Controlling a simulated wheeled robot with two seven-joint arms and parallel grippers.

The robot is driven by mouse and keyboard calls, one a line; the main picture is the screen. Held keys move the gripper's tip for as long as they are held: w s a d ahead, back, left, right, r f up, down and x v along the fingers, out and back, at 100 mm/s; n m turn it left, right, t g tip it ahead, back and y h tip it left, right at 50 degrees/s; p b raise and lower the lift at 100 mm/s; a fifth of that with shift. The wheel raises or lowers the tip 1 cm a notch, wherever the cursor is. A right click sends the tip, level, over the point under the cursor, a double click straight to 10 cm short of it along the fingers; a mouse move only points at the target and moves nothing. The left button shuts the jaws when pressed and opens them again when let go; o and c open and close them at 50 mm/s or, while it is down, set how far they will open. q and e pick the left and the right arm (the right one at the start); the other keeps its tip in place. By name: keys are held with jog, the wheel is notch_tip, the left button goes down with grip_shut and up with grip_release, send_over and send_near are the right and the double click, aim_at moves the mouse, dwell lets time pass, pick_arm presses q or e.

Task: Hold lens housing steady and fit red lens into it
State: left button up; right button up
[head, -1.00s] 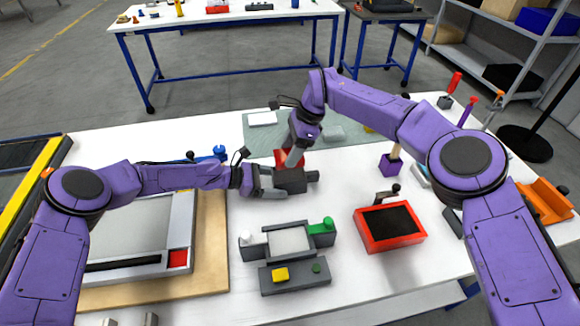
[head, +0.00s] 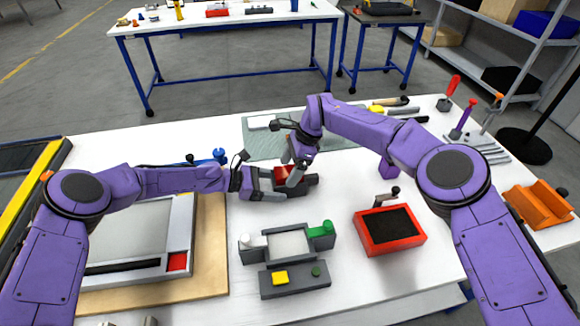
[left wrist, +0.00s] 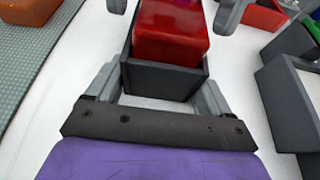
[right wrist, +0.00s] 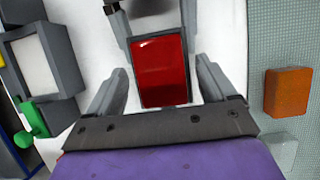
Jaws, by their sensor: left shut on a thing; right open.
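My left gripper (head: 272,184) is shut on the dark grey lens housing (head: 309,181), with a finger on either side of it in the left wrist view (left wrist: 160,80). The glossy red lens (head: 285,174) sits at the housing's open face. In the left wrist view the lens (left wrist: 170,35) stands proud of the housing walls. In the right wrist view the lens (right wrist: 162,70) shows dark rim along its sides. I cannot tell how deep it sits. My right gripper (head: 298,172) is open over the lens, its fingers spread apart at either side (right wrist: 162,85).
A grey fixture (head: 295,277) with green and yellow parts stands in front, a red-rimmed tray (head: 364,242) to its right. A large framed panel (head: 185,205) lies left. An orange block (right wrist: 288,92) rests on the grey-green mat (head: 262,147).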

jog(key=v, duration=1.2)
jog(key=shift+r, duration=0.15)
pick_arm(q)
jog(key=o, duration=1.1)
